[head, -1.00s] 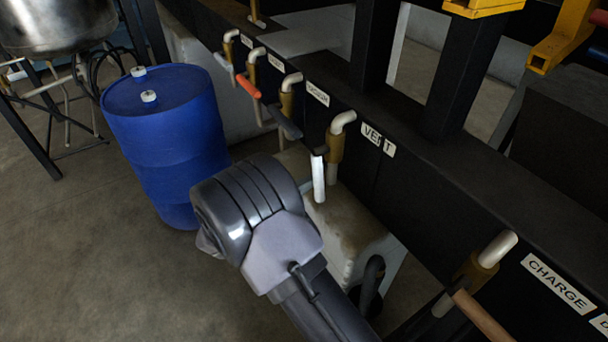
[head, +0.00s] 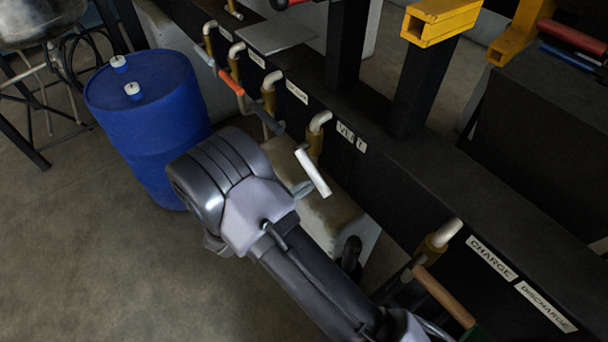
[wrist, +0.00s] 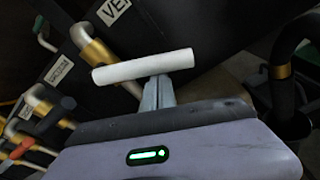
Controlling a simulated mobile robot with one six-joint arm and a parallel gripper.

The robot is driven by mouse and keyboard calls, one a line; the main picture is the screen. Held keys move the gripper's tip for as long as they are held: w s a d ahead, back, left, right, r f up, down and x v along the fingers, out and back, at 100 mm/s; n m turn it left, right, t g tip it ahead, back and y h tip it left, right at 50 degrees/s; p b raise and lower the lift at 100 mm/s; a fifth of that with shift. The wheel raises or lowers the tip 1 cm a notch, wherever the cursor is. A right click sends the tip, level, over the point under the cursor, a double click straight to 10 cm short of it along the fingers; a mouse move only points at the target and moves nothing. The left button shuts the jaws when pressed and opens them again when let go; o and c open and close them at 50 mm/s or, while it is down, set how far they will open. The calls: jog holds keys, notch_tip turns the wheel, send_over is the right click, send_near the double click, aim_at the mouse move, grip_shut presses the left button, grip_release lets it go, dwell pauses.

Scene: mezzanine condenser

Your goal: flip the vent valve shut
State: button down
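The vent valve is a brass body (head: 314,146) under a pale elbow pipe, beside the VENT label (head: 351,135) on the dark beam. Its white handle (head: 315,174) slants down to the right in the head view. In the wrist view the white handle (wrist: 143,67) lies almost level across the view, in front of the brass fitting (wrist: 98,52). My gripper (wrist: 158,84) has its fingers together, with the tips right at the handle's underside, apparently touching it. It does not appear to clasp the handle. In the head view the fingers (head: 302,188) show beside the handle.
More valves line the beam to the far left, one with an orange handle (head: 231,83) and one with a dark handle. A wooden-handled valve (head: 444,296) is near the CHARGE label (head: 490,258). A blue drum (head: 150,120) stands left of my arm. A pale block sits below the vent valve.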

aim_at(313, 180)
jog(key=r+n+p, duration=0.1)
jog(key=s+r+n+p, duration=0.1)
jog(key=r+n+p, duration=0.1)
jog(key=shift+s+d+g, duration=0.15)
jog(key=shift+d+g, duration=0.15)
jog(key=shift+d, duration=0.1)
jog(key=shift+s+d+r+p, duration=0.1)
jog(key=shift+r+p, duration=0.25)
jog(key=shift+p, duration=0.25)
jog(key=shift+r, duration=0.2)
jog(key=p+v, duration=0.1)
jog(key=v, duration=1.6)
jog(key=shift+a+f, duration=0.25)
jog(key=shift+f, duration=0.05)
